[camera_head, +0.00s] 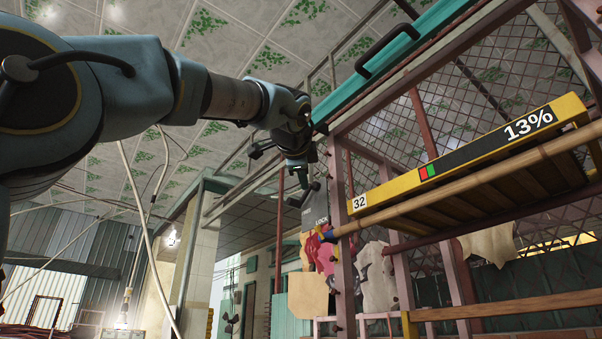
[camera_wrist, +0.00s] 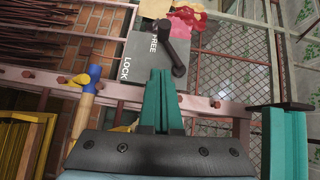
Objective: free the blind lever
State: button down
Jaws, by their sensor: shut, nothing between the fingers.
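The blind lever (camera_wrist: 177,50) is a dark cranked handle on a grey plate (camera_wrist: 138,58) printed FREE and LOCK. In the wrist view it lies beside the word FREE, just beyond my fingertips. I cannot tell which marking it is set to. The plate also shows in the head view (camera_head: 319,208), on a pinkish post, with LOCK at its lower part. My gripper (camera_wrist: 160,75) has teal fingers pressed together and empty. Its tips appear close to the lever's near end; whether they touch is unclear. In the head view my gripper (camera_head: 303,174) is just above the plate, partly in shadow.
A yellow-edged board (camera_head: 465,150) reading 13% and a wooden pole (camera_head: 430,187) lie right of the plate. A teal beam with a black handle (camera_head: 387,50) slopes above. Mesh panels (camera_head: 450,90) stand behind. Red and pink cloth (camera_head: 322,252) hangs just below the plate.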

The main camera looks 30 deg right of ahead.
aim_at(294, 200)
jog(key=shift+w+d+f+p, duration=0.15)
jog(key=shift+w+p, duration=0.25)
jog(key=shift+w, duration=0.75)
jog(key=shift+w+d+p, duration=0.25)
jog(key=shift+w+p, duration=0.15)
jog(key=shift+w, duration=0.8)
jog(key=shift+w+d+f+p, duration=0.15)
jog(key=shift+w+p, duration=0.25)
jog(key=shift+w, duration=0.75)
jog(key=shift+w+f+b, duration=0.15)
jog(key=shift+w+b, duration=0.25)
jog(key=shift+b, duration=0.15)
jog(key=shift+w+a+m+t+b, duration=0.1)
jog(key=shift+w+m+t+b, duration=0.1)
jog(key=shift+m+t+b, duration=0.15)
jog(key=shift+m+h+b, duration=0.25)
jog(key=shift+h+b, duration=0.05)
jog(key=shift+w+r+t, duration=0.1)
jog(key=shift+r+t, duration=0.15)
jog(key=shift+r, duration=0.15)
